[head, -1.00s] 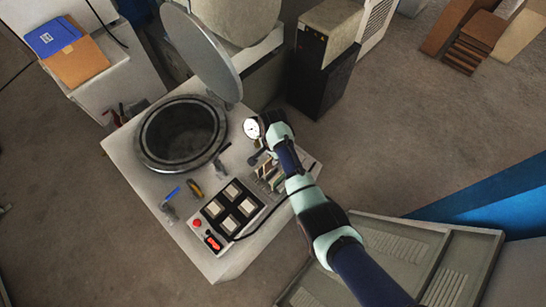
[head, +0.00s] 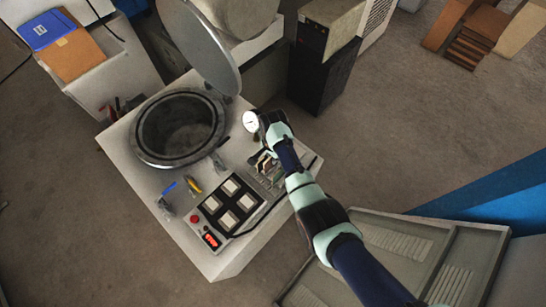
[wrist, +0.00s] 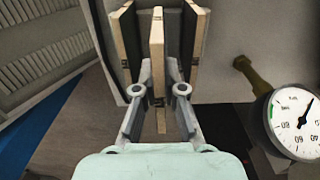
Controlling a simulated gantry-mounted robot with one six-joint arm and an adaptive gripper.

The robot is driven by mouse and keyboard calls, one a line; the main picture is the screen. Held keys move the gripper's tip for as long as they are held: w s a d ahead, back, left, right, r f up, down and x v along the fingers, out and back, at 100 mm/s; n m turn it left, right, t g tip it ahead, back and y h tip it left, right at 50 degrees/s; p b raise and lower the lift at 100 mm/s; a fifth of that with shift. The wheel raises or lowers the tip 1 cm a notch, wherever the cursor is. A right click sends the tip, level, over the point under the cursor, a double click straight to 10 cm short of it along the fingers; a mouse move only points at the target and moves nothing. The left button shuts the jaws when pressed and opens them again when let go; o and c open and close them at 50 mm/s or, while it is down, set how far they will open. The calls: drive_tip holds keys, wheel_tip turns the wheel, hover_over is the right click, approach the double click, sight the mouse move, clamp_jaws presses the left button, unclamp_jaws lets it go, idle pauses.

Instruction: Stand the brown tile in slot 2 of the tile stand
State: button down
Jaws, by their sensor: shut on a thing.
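My gripper (wrist: 158,85) is shut on a tile, which I take as the brown tile (wrist: 157,40). It shows edge-on in the wrist view as a tan strip between the fingers; its face is turned away, so its colour is hard to tell. Dark-faced tiles with tan edges stand to its left (wrist: 128,42) and right (wrist: 196,42), apart from it. In the head view, the tile stand (head: 272,180) is on the right of the white bench top, partly hidden by my arm. I cannot tell which slot lies under the held tile, or whether it touches the stand.
A round gauge (head: 250,121) stands close to my arm and shows large in the wrist view (wrist: 292,122). A black panel with several pale squares (head: 229,207) lies left of the stand. An open round vessel (head: 180,128) is behind it. Two small tools (head: 192,184) lie left of the panel.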

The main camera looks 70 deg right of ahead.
drive_tip(key=shift+f+b, duration=1.4)
drive_tip(key=shift+f, duration=1)
idle(1.8)
drive_tip(key=c, duration=1.2)
unclamp_jaws()
wheel_tip(320, 180, up, 9)
drive_tip(key=p, duration=0.9)
drive_tip(key=shift+r, duration=0.1)
